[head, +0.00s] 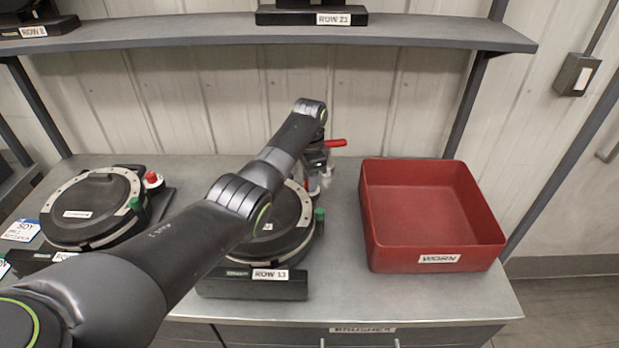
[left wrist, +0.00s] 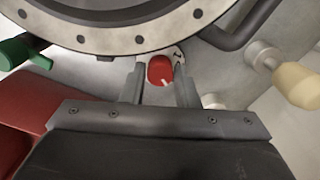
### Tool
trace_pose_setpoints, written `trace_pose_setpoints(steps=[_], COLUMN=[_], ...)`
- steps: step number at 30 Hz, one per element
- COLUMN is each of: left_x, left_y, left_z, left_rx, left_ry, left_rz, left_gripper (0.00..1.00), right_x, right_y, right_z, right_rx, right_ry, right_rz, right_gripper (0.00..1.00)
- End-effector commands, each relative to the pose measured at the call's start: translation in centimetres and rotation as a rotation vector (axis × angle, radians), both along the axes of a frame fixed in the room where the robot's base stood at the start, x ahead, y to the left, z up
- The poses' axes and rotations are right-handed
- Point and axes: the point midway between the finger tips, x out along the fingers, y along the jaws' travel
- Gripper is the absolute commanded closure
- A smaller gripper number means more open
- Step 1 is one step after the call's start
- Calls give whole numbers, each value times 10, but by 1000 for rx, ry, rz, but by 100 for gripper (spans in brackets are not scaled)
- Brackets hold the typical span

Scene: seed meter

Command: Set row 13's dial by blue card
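The row 13 seed meter (head: 289,216) is a dark round unit with a pale rim on a black base labelled ROW 13 (head: 270,274); my left arm hides part of it. My left gripper (head: 318,172) is at its far right side. In the left wrist view, a red dial knob (left wrist: 160,71) with a white pointer mark sits between my two left fingers (left wrist: 161,82), below the bolted rim. I cannot tell whether the fingers touch it. A white card with a blue band (head: 22,230) reading SOY lies at the far left. My right gripper is out of view.
A red bin labelled WORN (head: 438,258) stands right of the meter. Another meter (head: 92,207) with a red knob (head: 153,180) is at the left. A shelf (head: 250,33) runs above the bench. A green handle (left wrist: 22,50) and a cream knob (left wrist: 297,84) flank my left fingers.

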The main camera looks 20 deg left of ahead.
Motion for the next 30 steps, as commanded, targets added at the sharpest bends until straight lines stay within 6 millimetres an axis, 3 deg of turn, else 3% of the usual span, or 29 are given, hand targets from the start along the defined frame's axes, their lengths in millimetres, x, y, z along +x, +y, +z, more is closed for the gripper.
trace_pose_setpoints(steps=[1,6,17,30], left_x=[0,0,0,0], left_y=[0,0,0,0], left_z=[0,0,2,4], left_rx=[0,0,0,0], left_ry=[0,0,1,0], left_rz=[0,0,73,432], left_gripper=[79,98,98,98], right_x=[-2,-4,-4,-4], right_y=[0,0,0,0], right_z=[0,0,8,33], right_rx=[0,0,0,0], right_ry=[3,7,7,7], right_rz=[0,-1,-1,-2], right_gripper=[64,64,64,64])
